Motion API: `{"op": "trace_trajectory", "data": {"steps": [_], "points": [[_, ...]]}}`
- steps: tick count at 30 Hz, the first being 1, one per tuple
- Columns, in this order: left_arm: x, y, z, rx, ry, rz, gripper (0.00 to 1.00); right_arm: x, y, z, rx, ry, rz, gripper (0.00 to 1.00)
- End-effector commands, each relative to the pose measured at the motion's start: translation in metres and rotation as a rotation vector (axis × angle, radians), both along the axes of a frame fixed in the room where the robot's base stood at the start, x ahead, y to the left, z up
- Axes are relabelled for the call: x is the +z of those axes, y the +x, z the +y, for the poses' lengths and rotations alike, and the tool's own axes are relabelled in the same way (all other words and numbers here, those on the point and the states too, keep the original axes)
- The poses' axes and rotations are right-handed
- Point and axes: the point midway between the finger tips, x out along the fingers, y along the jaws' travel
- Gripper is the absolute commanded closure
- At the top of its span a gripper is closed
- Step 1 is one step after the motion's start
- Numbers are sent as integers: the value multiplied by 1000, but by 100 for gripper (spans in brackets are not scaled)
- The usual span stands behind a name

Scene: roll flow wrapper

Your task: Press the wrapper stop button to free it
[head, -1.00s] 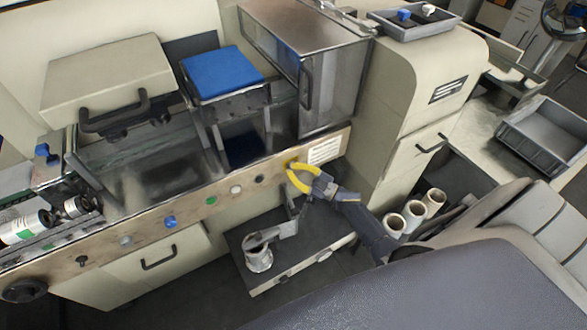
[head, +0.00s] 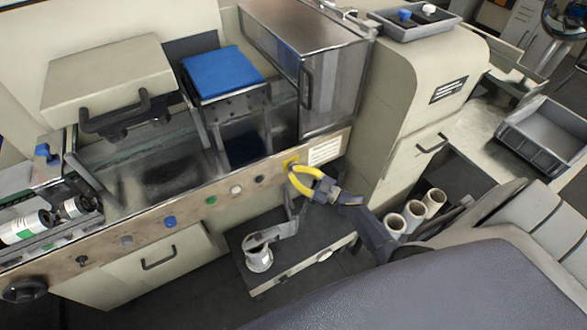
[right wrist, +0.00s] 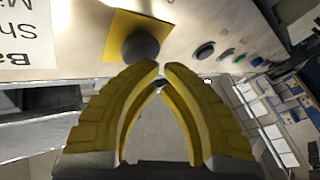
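The stop button is a dark round knob (right wrist: 140,43) on a yellow square plate (right wrist: 124,24), set in the wrapper's beige front panel. In the head view the yellow plate (head: 290,161) shows at the panel's right part, beside a white label; the knob is hard to make out there. My right gripper (head: 291,173) has yellow fingers and is just in front of the plate. In the right wrist view its fingertips (right wrist: 160,67) are nearly together, with nothing between them, close below the knob. Whether they touch it I cannot tell. My left gripper is out of view.
A row of other buttons and knobs, including black (head: 259,179), white (head: 236,189), green (head: 211,200) and blue (head: 170,222), runs left along the panel. Below is a shelf (head: 318,270) with a metal cylinder (head: 259,258). White rolls (head: 415,212) stand at right.

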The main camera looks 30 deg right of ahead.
Motion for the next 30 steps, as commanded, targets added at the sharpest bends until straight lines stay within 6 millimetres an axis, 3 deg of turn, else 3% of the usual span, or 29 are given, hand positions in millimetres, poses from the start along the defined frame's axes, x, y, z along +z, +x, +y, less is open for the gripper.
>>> {"op": "trace_trajectory", "data": {"steps": [16,30], "points": [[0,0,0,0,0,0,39,-1,-46,0,1,0,3,100],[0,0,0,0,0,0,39,-1,-53,1,0,1,3,100]]}}
